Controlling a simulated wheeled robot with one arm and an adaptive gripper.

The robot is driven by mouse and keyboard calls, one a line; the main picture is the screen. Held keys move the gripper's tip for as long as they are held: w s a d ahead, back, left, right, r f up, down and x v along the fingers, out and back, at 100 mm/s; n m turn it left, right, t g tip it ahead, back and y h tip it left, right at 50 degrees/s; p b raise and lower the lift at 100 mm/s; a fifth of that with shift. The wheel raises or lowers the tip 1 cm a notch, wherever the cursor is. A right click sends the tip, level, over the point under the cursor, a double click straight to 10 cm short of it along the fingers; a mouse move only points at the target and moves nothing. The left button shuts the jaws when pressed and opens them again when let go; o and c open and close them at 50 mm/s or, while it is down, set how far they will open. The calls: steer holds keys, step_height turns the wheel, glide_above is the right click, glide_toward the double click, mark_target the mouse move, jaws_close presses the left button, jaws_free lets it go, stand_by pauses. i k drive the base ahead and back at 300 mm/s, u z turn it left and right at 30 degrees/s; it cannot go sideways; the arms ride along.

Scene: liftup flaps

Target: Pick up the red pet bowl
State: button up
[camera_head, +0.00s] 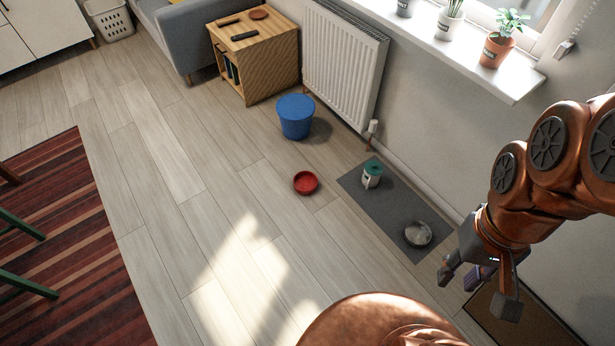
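The red pet bowl (306,183) sits upright on the wooden floor, just left of the grey mat. It looks empty. My gripper (477,281) hangs at the right of the view, well to the right of the bowl and apart from it.
The grey mat (384,205) bears a white and green container (371,174) and a metal bowl (418,234). A blue bin (295,117) stands behind the red bowl. A radiator (342,62) and windowsill (470,42) line the wall. Open floor lies left of the bowl.

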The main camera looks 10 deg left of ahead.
mark_target(305, 182)
steer(key=u, duration=0.5)
steer(key=k, duration=0.55)
steer(key=u, duration=1.1)
steer(key=i, duration=0.8)
steer(key=u, duration=0.45)
steer(key=i, duration=1.8)
steer(key=z, duration=0.6)
steer(key=i, duration=1.05)
steer(key=z, duration=1.6)
steer(key=i, duration=0.65)
steer(key=z, duration=0.55)
